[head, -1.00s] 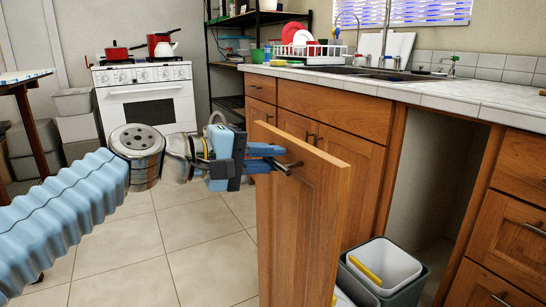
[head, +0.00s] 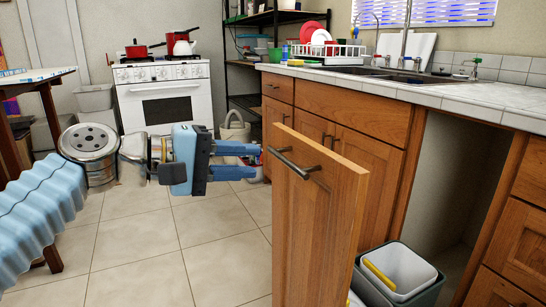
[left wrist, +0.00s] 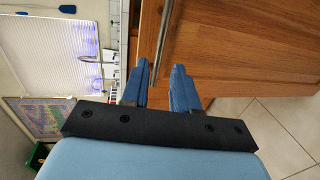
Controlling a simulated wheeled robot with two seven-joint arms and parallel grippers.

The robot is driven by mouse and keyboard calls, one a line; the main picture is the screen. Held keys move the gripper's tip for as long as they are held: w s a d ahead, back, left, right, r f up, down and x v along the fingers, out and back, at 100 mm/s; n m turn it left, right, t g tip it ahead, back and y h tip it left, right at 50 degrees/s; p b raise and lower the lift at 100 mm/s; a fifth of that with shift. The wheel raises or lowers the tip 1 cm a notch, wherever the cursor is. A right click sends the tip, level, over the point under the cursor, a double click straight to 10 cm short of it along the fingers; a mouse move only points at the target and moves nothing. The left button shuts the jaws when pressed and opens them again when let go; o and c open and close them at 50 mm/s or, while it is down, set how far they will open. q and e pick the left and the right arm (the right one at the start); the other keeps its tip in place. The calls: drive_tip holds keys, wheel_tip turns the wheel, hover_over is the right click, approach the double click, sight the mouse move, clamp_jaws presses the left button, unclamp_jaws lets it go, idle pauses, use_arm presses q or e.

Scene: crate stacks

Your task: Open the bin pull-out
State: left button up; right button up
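The bin pull-out's wooden front panel (head: 318,215) stands well out from the cabinet, with an open cabinet bay (head: 440,190) behind it. A bin with a pale liner (head: 405,268) and a yellow item shows behind the panel. A dark bar handle (head: 290,164) is near the panel's top. My left gripper (head: 256,161) is open and empty, its fingertips just left of the handle and apart from it. In the left wrist view the handle (left wrist: 163,40) lies ahead of the gap between the blue fingers (left wrist: 160,80). My right gripper is not in view.
The counter (head: 400,90) with sink and dish rack (head: 325,50) runs above the cabinets. A white stove (head: 165,95) and black shelf stand at the back. A table (head: 40,80) is at left. Tiled floor (head: 150,240) left of the panel is clear.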

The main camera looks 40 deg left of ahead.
use_arm(q)
drive_tip(key=v, duration=0.5)
drive_tip(key=shift+s, duration=0.2)
idle(0.3)
